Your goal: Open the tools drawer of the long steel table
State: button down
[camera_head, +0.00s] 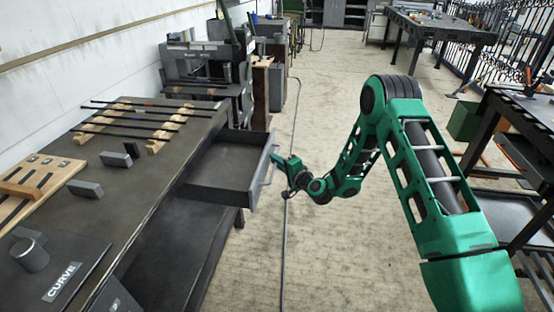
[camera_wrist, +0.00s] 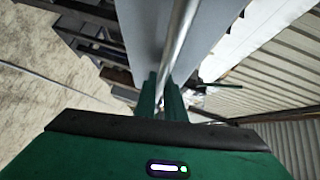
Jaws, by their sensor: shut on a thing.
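The long steel table (camera_head: 150,190) runs along the left wall in the head view. Its drawer (camera_head: 228,170) is pulled out to the right over the floor, and its inside looks empty. A bar handle (camera_head: 264,168) runs along the drawer's front. My gripper (camera_head: 277,163) is at the handle, at the drawer's front. In the wrist view my gripper's two green fingers (camera_wrist: 161,100) are shut on the metal handle bar (camera_wrist: 180,50), with the grey drawer front (camera_wrist: 150,35) beside it. The fingertips are small in the head view.
On the table lie dark rods (camera_head: 140,112) on wooden racks, grey blocks (camera_head: 85,188), a wooden board (camera_head: 38,180) and a plate marked CURVE (camera_head: 62,282). Machines (camera_head: 205,65) stand behind it. The floor (camera_head: 325,240) is open in the middle. A dark bench (camera_head: 525,110) stands at right.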

jog(key=shift+s+a+f, duration=0.2)
jog(key=shift+s+f, duration=0.05)
jog(key=shift+s, duration=0.1)
jog(key=c, duration=2.1)
grip_release()
jog(key=shift+d+r, duration=0.1)
jog(key=shift+w, duration=0.1)
jog(key=shift+d, duration=0.15)
jog(key=v, duration=1)
jog(key=shift+s+d, duration=0.1)
jog(key=shift+s, duration=0.15)
jog(key=shift+r, duration=0.15)
